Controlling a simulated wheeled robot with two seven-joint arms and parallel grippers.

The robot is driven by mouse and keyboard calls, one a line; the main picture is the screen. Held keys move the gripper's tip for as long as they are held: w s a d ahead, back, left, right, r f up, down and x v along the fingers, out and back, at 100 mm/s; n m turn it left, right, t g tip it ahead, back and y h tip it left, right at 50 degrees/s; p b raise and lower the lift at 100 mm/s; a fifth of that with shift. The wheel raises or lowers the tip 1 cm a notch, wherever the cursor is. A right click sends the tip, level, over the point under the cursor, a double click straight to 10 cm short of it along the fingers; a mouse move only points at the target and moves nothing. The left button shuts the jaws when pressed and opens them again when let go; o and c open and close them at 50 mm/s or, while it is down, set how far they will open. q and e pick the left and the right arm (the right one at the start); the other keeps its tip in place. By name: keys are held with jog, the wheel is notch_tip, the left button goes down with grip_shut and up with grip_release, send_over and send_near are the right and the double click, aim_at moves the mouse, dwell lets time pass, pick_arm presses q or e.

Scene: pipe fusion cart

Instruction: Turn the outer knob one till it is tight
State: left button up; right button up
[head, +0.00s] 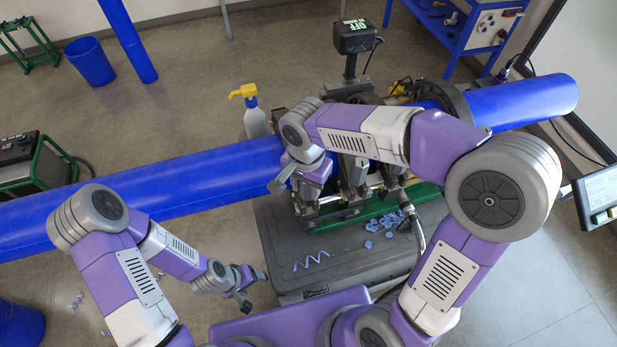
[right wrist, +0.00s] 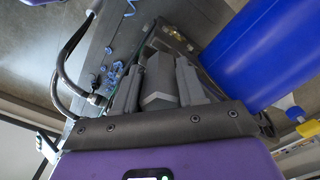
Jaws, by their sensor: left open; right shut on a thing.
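The blue pipe (head: 200,178) lies across the fusion clamp machine (head: 350,200) in the head view. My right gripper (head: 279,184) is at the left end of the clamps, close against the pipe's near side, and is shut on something. That thing is most likely the outer knob, but my own wrist hides it in the head view. My left gripper (head: 245,284) is open and empty, over the floor left of the cart.
The grey cart top (head: 290,255) holds blue shavings (head: 312,260), with more near the clamps. A spray bottle (head: 252,112) with a yellow head stands behind the pipe. A screen (head: 600,195) is at the right. A blue bin (head: 90,62) stands at the back left.

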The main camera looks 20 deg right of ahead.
jog(key=shift+m+b, duration=0.45)
jog(key=shift+m, duration=1.05)
jog(key=shift+f, duration=0.1)
jog(key=shift+m+b, duration=0.35)
jog(key=shift+m, duration=1.15)
jog(key=m, duration=0.2)
jog(key=shift+m+b, duration=0.3)
jog(key=shift+b, duration=0.05)
jog(key=shift+m, duration=0.3)
